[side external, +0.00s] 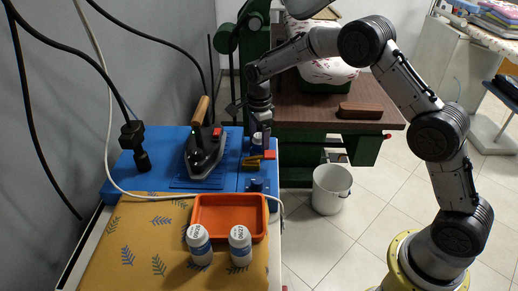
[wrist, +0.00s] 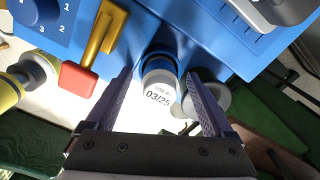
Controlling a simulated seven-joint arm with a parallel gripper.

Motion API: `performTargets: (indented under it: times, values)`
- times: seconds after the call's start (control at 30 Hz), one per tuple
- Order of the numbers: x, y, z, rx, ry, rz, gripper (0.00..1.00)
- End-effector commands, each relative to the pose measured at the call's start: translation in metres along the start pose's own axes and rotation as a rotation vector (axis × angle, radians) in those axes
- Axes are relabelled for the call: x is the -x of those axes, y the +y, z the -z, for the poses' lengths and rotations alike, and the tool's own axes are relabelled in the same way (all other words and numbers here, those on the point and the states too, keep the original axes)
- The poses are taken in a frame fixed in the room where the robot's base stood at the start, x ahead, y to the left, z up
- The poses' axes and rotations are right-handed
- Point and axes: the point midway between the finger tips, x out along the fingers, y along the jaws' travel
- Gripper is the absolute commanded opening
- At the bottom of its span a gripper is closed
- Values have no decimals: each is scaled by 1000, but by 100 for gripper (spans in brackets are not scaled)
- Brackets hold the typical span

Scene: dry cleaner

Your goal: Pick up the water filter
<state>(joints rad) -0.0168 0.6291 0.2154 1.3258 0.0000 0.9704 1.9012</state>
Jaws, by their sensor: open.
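A white and blue cylinder, which looks like the water filter (wrist: 158,88), stands at the blue machine's edge; its white end reads "03/25". In the wrist view it lies between the two fingers of my gripper (wrist: 160,80), with gaps on both sides. In the side view my gripper (side external: 262,126) points down over the filter (side external: 257,139), which it partly hides. My gripper is open and holds nothing.
A yellow lever with a red end (wrist: 80,78) is close left of my gripper in the wrist view. A numbered blue knob (wrist: 45,15) is beside it. The iron (side external: 205,150) rests on the blue machine (side external: 165,168). The orange tray (side external: 230,215) looks empty.

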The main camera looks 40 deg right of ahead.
Motion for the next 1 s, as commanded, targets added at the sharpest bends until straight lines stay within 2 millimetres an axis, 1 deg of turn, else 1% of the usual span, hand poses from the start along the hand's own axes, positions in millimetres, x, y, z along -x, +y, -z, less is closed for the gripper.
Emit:
performTargets:
  times: [0.13, 0.17, 0.2, 0.27, 0.3, 0.57, 0.6, 0.63, 0.87, 1.0]
  values:
    - [0, 0, 0, 0, 0, 0, 87]
    - [0, 0, 0, 0, 0, 0, 83]
    - [0, 0, 0, 0, 0, 0, 76]
    - [0, 0, 0, 0, 0, 0, 65]
    - [0, 0, 0, 0, 0, 0, 58]
    - [1, 0, 0, 0, 0, 0, 11]
    - [1, 0, 0, 0, 0, 0, 4]
    - [1, 0, 0, 0, 0, 0, 0]
    - [1, 0, 0, 0, 0, 1, 0]
    - [9, -1, 0, 0, -1, 3, 0]
